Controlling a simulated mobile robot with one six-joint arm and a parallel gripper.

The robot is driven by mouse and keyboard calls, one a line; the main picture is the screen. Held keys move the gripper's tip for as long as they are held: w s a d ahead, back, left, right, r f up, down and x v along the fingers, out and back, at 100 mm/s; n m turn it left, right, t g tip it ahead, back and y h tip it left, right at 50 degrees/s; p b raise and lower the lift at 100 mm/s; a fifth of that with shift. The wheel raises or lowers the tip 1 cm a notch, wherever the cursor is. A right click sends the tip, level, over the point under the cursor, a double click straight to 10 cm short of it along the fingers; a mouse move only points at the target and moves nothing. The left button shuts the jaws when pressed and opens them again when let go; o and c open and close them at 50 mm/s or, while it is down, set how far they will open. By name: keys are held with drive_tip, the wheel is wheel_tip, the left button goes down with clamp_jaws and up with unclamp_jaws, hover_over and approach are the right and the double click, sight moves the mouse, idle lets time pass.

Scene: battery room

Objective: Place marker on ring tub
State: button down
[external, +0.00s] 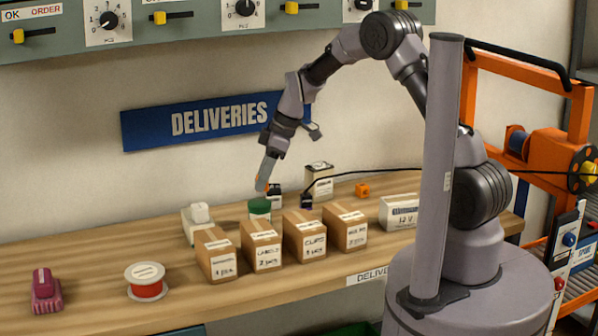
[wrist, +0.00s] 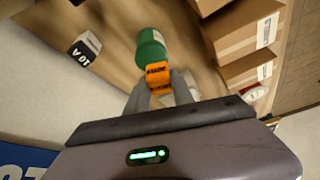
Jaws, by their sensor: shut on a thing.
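An orange marker (wrist: 157,77) with dark lettering is held between the fingertips of my gripper (wrist: 160,92) in the wrist view. In the external view my gripper (external: 262,186) points down, with only a sliver of orange showing at its tip. The green ring tub (external: 260,207), with a pale label band, stands upright on the bench right below the tip. In the wrist view the tub (wrist: 151,45) lies just beyond the marker, which overlaps its near edge. I cannot tell whether marker and tub touch.
Several cardboard boxes (external: 263,246) stand in a row in front of the tub. A white box (external: 197,226) is at its left, and a small black-and-white box (external: 274,194) is close behind it. A black cable (external: 400,170) crosses to the right. The bench's left part is mostly free.

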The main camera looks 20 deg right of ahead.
drive_tip(key=f, duration=0.1)
drive_tip(key=w+f+b, duration=0.1)
drive_tip(key=f, duration=0.2)
drive_tip(key=shift+w+a+b, duration=0.25)
drive_tip(key=shift+a+b, duration=0.05)
drive_tip(key=shift+b, duration=0.1)
drive_tip(key=shift+r, duration=0.2)
drive_tip(key=shift+f, duration=0.1)
drive_tip(key=shift+f, duration=0.15)
drive_tip(key=c, duration=1.1)
unclamp_jaws()
drive_tip(key=shift+r, duration=0.25)
